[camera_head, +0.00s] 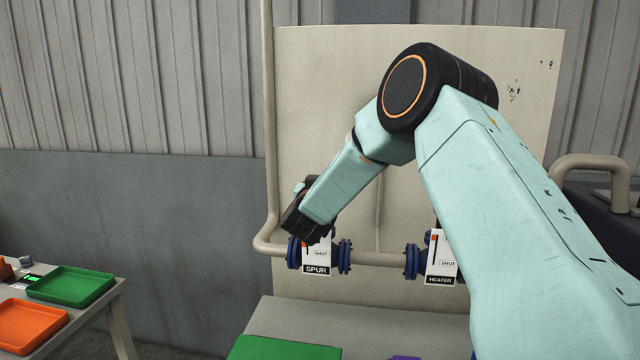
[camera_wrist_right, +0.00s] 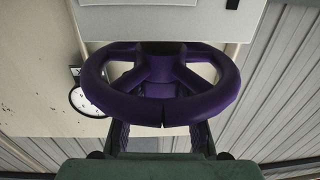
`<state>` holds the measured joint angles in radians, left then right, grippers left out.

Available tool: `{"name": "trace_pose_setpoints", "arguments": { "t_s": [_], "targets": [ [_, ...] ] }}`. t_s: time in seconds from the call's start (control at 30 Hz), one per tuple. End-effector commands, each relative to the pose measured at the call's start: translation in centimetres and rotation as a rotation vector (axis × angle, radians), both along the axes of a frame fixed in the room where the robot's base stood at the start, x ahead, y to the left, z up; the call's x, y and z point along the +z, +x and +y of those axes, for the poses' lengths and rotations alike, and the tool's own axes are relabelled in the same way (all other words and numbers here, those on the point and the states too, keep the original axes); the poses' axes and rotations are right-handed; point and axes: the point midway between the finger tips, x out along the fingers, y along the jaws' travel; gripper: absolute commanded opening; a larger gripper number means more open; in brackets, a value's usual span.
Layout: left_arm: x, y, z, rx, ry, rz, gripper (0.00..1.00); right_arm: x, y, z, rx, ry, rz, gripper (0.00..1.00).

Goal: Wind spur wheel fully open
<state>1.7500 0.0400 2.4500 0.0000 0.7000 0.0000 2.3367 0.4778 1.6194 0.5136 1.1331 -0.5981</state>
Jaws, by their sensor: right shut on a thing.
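The spur wheel (camera_wrist_right: 130,108) is a purple, spoked hand wheel that fills the middle of the right wrist view. In the head view it is hidden behind my right gripper (camera_head: 307,222). The white plate labelled SPUR (camera_head: 317,262) hangs on the pipe just below that gripper, between blue flanges, and bears a box reading SHUT. My right gripper is shut on the wheel's rim; its dark fingers (camera_wrist_right: 160,138) show at the near side of the rim in the right wrist view. My left gripper is out of view.
A second valve plate labelled HEATER (camera_head: 440,262) is to the right on the same pipe (camera_head: 380,258). A pale panel (camera_head: 330,90) stands behind. Green (camera_head: 70,286) and orange (camera_head: 30,325) trays lie on the table at left. A round gauge (camera_wrist_right: 88,101) shows beside the wheel.

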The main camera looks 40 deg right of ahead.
Motion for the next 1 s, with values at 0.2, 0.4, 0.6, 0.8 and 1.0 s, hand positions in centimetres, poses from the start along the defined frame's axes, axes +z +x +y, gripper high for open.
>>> {"name": "trace_pose_setpoints", "arguments": {
  "t_s": [0.2,0.4,0.6,0.8,1.0],
  "targets": [
    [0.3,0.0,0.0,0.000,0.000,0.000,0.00,0.4,0.0,-0.1,0.038,-0.002,-0.008,0.00],
    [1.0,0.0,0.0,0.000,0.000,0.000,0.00,0.6,0.0,-0.2,0.137,-0.001,-0.009,0.00],
    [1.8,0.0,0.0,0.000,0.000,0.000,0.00,0.6,-0.1,-0.3,0.286,0.001,-0.011,0.00],
    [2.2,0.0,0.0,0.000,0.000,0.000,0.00,0.6,0.0,-0.4,0.429,-0.002,-0.013,0.00],
    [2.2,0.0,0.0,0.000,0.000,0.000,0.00,0.5,0.0,-0.4,0.549,-0.004,-0.013,0.00]
  ]
}}
